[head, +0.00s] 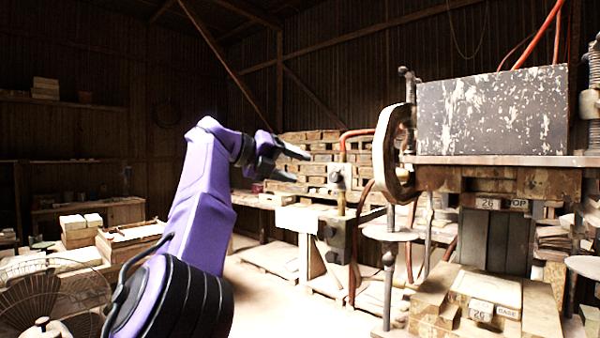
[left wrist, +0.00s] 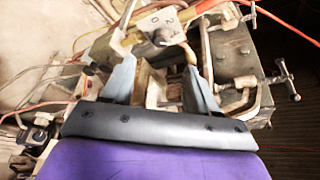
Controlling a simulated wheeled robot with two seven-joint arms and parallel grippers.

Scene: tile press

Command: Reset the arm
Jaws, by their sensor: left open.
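My purple left arm rises from the lower left in the head view. Its dark left gripper (head: 292,163) is raised and points right, with its two fingers apart and nothing between them. In the left wrist view, the left gripper's grey fingers (left wrist: 160,85) are spread on either side of machine parts seen beyond them; no held thing shows. The tile press (head: 490,160) stands to the right of the gripper in the head view, apart from it. My right gripper does not show.
A valve post with a red hose (head: 345,180) stands just right of my left gripper. Stacked wooden blocks (head: 320,150) fill the back. A wire fan (head: 45,295) and a crate (head: 130,240) are at the left. Bare floor (head: 270,310) shows in the middle.

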